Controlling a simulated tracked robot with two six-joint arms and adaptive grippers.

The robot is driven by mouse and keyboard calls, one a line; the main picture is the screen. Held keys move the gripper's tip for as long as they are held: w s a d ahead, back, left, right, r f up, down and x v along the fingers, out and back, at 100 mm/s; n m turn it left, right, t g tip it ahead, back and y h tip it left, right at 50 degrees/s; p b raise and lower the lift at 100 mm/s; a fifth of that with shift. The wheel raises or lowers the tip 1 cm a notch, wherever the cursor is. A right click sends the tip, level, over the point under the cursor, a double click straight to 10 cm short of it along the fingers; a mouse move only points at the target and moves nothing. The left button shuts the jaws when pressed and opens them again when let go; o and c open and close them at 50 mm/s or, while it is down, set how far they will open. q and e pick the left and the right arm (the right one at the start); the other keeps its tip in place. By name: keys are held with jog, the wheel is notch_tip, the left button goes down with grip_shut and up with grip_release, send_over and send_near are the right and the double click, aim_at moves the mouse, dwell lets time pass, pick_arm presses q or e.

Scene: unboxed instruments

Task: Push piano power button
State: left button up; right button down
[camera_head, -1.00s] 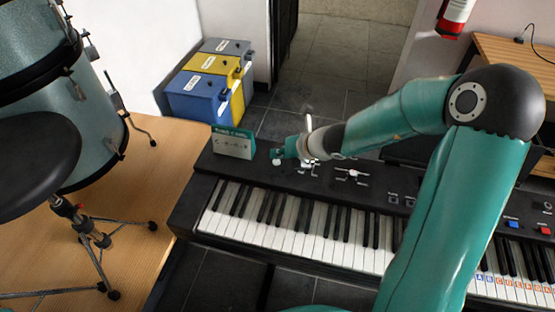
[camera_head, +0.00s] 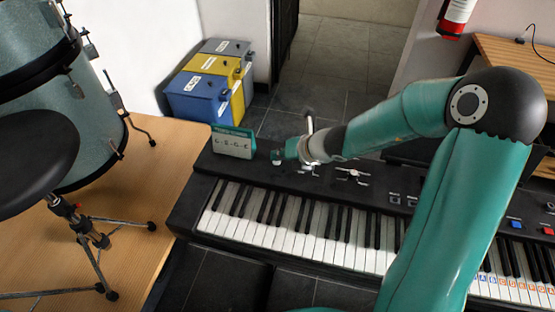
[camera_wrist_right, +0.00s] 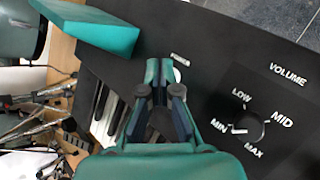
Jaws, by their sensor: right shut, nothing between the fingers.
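The black electronic piano (camera_head: 340,232) stands across the middle of the head view. In the right wrist view the gripper (camera_wrist_right: 161,68) is shut and empty above the black panel. A small white mark or button (camera_wrist_right: 180,58) is just right of the fingertips, partly hidden. Contact cannot be told. My left gripper is out of view.
A volume knob (camera_wrist_right: 252,128) is right of the gripper in the wrist view. The display box (camera_wrist_right: 92,27) stands at upper left there. A drum (camera_head: 40,90) and black stool (camera_head: 35,165) are left of the piano. Blue and yellow boxes (camera_head: 215,82) stand behind it.

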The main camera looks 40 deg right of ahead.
aim_at(280, 162)
jog(key=shift+f, duration=0.15)
jog(key=shift+r+p, duration=0.55)
jog(key=shift+r, duration=0.15)
notch_tip(280, 162, up, 6)
jog(key=p, duration=0.6)
jog(key=shift+s, duration=0.1)
dwell(0.4)
